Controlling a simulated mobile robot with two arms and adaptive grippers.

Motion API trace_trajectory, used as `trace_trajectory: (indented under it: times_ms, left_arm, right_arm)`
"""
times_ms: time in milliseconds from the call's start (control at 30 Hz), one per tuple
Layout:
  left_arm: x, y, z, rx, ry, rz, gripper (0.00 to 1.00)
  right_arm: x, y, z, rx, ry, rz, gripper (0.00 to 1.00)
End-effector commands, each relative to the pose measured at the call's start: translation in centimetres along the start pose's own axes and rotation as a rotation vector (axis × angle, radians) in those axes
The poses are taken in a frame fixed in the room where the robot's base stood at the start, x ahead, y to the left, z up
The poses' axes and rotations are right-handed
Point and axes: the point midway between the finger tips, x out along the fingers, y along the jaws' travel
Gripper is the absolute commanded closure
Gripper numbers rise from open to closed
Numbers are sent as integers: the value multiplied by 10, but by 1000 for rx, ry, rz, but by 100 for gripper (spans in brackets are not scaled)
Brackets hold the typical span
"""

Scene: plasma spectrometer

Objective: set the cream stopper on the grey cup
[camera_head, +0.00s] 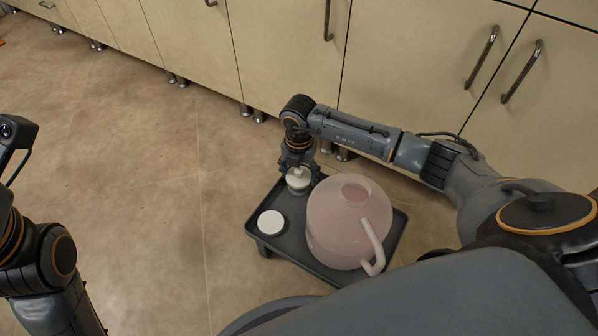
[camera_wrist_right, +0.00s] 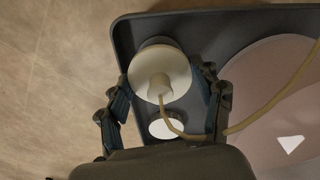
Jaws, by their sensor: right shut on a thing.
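The cream stopper (camera_wrist_right: 162,72) is a round pale cap with a knob. My right gripper (camera_wrist_right: 162,98) is shut on it, with a finger on each side. In the head view the stopper (camera_head: 298,179) shows just below my right gripper (camera_head: 297,168), over the tray's far left part. A greyish rim, likely the grey cup (camera_wrist_right: 158,42), shows from behind the stopper in the wrist view. The stopper hides most of it, and I cannot tell whether they touch. My left arm is at the left of the head view, but its fingers are not seen.
A dark tray (camera_head: 291,255) holds a large pink translucent jug (camera_head: 340,215) on the right and a white disc (camera_head: 271,222) at the front left. A thin beige cord (camera_wrist_right: 266,107) crosses the wrist view. Cabinets (camera_head: 285,55) stand behind; the floor (camera_head: 150,180) on the left is clear.

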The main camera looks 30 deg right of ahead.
Motion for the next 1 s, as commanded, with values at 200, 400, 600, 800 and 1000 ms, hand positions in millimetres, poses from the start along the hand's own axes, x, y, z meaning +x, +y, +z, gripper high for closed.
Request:
trace_trajectory:
  times_ms: [200,400,600,800,1000]
  left_arm:
    - [1,0,-1,1,8,3,60]
    - [2,0,-1,1,9,4,60]
    - [2,0,-2,1,10,3,60]
    - [2,0,-2,1,10,3,60]
    - [2,0,-2,2,10,2,60]
  right_arm:
    - [4,0,0,0,0,0,67]
    - [4,0,0,0,0,0,67]
    - [4,0,0,0,0,0,10]
    - [4,0,0,0,0,0,8]
    - [2,0,0,0,-1,0,8]
